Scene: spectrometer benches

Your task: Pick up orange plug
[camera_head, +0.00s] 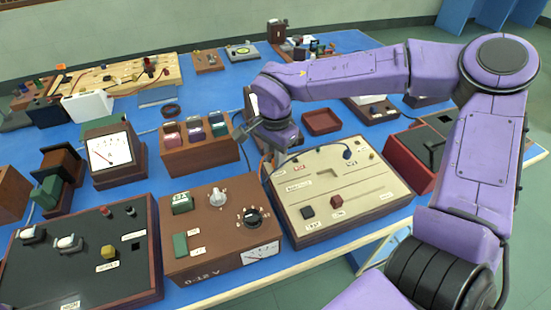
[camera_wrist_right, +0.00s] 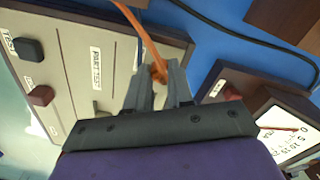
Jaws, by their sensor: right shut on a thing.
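The orange plug (camera_wrist_right: 158,71) is between the fingertips of my right gripper (camera_wrist_right: 161,80) in the right wrist view, and the gripper is shut on it. Its orange cable (camera_wrist_right: 141,30) runs from the plug to the top edge of that view. In the head view my right gripper (camera_head: 269,163) points down by the back left corner of the cream-topped box (camera_head: 330,205). The plug is too small to make out there. Whether the plug is clear of any surface I cannot tell. My left gripper is not in view.
A brown box with knobs and a meter (camera_head: 219,231) stands left of the cream-topped box. A brown case with coloured blocks (camera_head: 198,155) stands behind it. A red tray (camera_head: 321,121) and red box (camera_head: 408,159) are to the right. Blue table shows between them.

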